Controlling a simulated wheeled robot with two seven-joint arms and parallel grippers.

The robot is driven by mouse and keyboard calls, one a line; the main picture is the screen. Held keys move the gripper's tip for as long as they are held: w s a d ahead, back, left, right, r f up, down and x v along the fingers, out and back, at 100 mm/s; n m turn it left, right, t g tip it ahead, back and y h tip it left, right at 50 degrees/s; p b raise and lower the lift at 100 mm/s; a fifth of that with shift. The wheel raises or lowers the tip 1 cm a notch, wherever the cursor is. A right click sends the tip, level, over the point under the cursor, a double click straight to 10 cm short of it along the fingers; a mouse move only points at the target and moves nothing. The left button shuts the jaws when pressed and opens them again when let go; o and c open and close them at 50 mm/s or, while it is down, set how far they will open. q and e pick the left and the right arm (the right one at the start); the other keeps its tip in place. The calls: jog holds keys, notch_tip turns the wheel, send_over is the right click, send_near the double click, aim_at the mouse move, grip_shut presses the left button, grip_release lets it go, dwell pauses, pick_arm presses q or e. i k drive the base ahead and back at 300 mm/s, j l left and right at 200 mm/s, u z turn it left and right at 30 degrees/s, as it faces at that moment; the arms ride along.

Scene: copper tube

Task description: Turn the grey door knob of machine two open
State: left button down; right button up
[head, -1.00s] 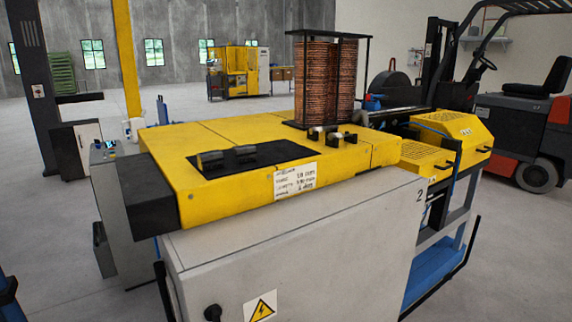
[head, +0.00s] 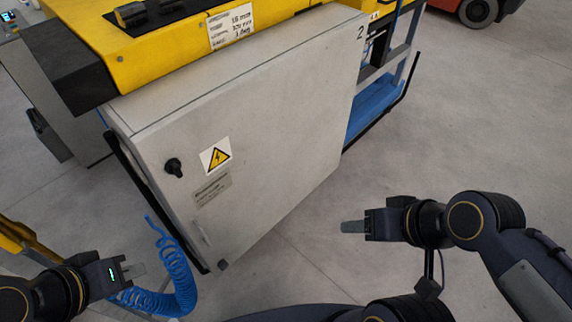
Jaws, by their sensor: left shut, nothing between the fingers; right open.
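Machine two is the yellow-topped machine marked "2", with a light grey cabinet door (head: 270,130) facing me. On the door's left side is a dark, almost black knob (head: 174,167), left of a yellow warning sign (head: 216,156). My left gripper (head: 138,269) is shut and empty at lower left, apart from the door. My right gripper (head: 352,227) is open and empty, right of the door over bare floor.
A coiled blue hose (head: 176,270) hangs beside my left gripper, in front of the door's lower left corner. A black bar (head: 150,195) runs along the cabinet's left side. Grey floor (head: 470,130) is clear at right.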

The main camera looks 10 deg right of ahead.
aim_at(223, 263)
jog(key=k+l, duration=0.1)
jog(key=k, duration=0.2)
jog(key=k+l+u, duration=0.1)
jog(key=u, duration=1.5)
jog(key=k+j, duration=0.05)
